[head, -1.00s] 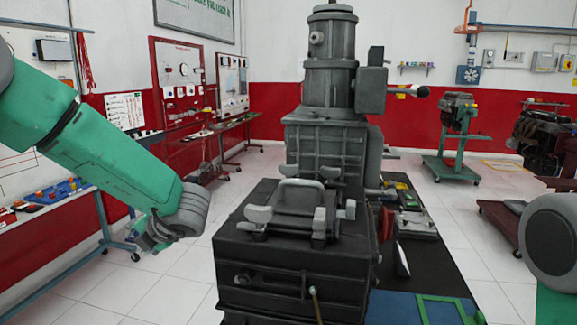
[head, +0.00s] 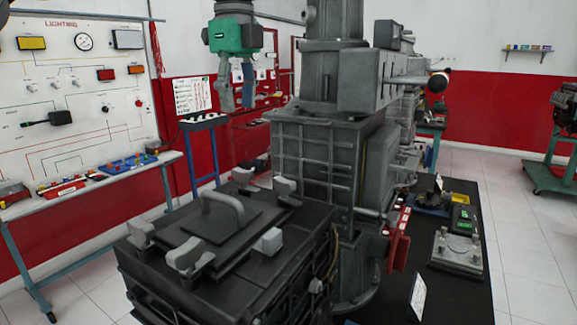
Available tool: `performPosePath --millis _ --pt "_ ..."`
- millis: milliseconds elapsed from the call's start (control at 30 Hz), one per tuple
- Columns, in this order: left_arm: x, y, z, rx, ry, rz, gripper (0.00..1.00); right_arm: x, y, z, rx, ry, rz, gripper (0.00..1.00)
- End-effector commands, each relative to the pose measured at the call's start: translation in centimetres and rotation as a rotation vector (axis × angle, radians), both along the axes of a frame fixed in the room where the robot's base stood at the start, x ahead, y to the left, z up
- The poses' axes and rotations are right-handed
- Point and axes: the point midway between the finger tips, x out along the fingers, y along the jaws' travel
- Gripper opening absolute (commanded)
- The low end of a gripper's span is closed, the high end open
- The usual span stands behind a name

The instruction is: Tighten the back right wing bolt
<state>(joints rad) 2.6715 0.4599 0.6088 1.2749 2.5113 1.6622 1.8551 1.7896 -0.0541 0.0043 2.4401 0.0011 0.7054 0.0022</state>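A dark box-shaped housing (head: 275,285) with a flat lid (head: 252,218) and a raised grey handle (head: 222,208) is at the lower left of the head view. Several grey wing bolts stand around the lid. The back right wing bolt (head: 285,187) is at the lid's far right corner; another (head: 243,174) is at its far edge. Others are near the front (head: 185,256), at the left (head: 140,234) and at the right (head: 268,241). My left gripper (head: 237,102) points down, empty, fingers apart, above and beyond the lid, touching nothing. My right gripper is out of view.
A tall grey machine body (head: 325,150) rises directly behind the lid and to its right. A black table (head: 470,300) at right holds small parts and a metal plate (head: 457,252). A wall panel and bench (head: 75,195) stand at left.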

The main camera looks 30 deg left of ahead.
Motion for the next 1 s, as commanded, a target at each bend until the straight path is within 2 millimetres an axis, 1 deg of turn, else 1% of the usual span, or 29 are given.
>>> performPosePath --millis 67,167,500,700,833,1000 --pt "-0.3 -0.2 0.0 -0.016 -0.001 0.011 0.34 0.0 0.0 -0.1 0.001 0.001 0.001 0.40" --pt "-0.3 -0.4 -1.2 -0.015 0.002 0.011 0.34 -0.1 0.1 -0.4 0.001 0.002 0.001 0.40" --pt "-0.1 -1.5 -8.3 -0.002 0.005 0.007 0.34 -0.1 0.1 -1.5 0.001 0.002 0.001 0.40" --pt "-0.1 -1.6 -11.4 0.000 0.004 0.008 0.34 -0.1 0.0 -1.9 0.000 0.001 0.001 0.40" --pt "-0.1 -1.3 -12.6 -0.003 0.002 0.008 0.34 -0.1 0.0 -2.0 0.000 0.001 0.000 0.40" --pt "-0.1 -1.2 -13.1 -0.004 0.001 0.008 0.34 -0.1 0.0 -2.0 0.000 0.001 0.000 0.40"
